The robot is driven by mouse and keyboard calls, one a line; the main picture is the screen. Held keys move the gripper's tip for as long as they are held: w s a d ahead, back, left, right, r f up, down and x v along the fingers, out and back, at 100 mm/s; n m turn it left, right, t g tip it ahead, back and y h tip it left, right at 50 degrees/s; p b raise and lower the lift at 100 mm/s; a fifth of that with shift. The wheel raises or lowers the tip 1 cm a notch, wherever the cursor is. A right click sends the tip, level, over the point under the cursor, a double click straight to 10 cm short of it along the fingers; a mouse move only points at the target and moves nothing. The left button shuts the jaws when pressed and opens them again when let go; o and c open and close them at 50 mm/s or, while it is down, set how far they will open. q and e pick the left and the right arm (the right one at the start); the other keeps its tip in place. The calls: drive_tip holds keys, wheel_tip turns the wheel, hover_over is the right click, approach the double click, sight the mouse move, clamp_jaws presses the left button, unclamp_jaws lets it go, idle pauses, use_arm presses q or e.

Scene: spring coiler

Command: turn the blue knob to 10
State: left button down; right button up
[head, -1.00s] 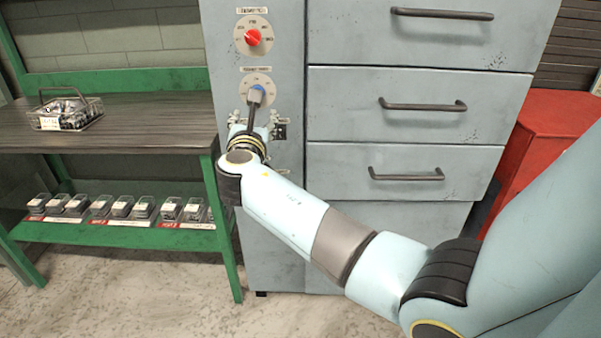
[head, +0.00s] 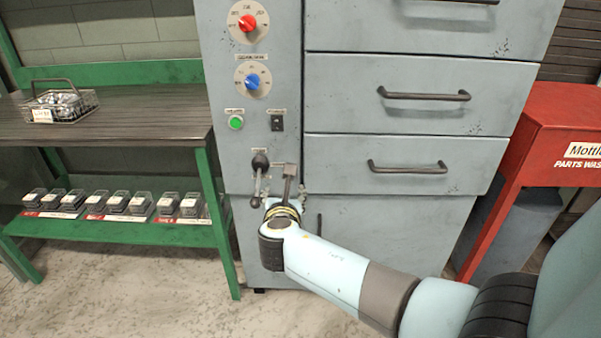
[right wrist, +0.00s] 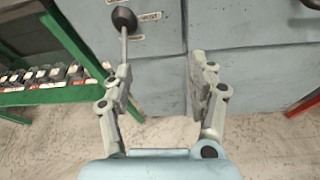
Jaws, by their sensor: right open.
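The blue knob (head: 252,82) sits on a round dial on the grey cabinet's left panel, below a red knob. Its pointer direction and the dial numbers are too small to read surely. My right gripper (head: 281,192) is well below the knob, near the panel's lower part. In the right wrist view the right gripper (right wrist: 162,80) is open with nothing between its fingers. My left gripper is not in view.
A red knob (head: 247,23), a green button (head: 236,122), a black switch (head: 277,122) and a black-knobbed lever (head: 260,162) share the panel. The lever is close to my right gripper. A wire basket (head: 60,104) stands on the bench at left.

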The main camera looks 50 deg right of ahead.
drive_tip(key=s+f+m+g+y, duration=0.1)
drive_tip(key=s+f, duration=0.3)
drive_tip(key=f, duration=0.4)
drive_tip(key=shift+s+b, duration=0.35)
drive_tip(key=shift+s, duration=0.05)
drive_tip(key=s+a+f+m+g+y, duration=0.2)
drive_tip(key=s+f+m+g+y, duration=0.25)
drive_tip(key=s+f, duration=1.5)
drive_tip(key=s+a+f+m+g+y, duration=0.1)
drive_tip(key=s+a+f+m, duration=0.1)
drive_tip(key=s+m, duration=0.4)
drive_tip(key=s+a+f+m+g+y, duration=0.1)
drive_tip(key=s+a+f+m, duration=0.1)
drive_tip(key=s+m, duration=0.5)
drive_tip(key=s+a+f+m+g+y, duration=0.2)
drive_tip(key=s+a+f+m, duration=0.1)
drive_tip(key=s+m, duration=0.4)
drive_tip(key=s, duration=0.3)
drive_tip(key=shift+f, duration=0.15)
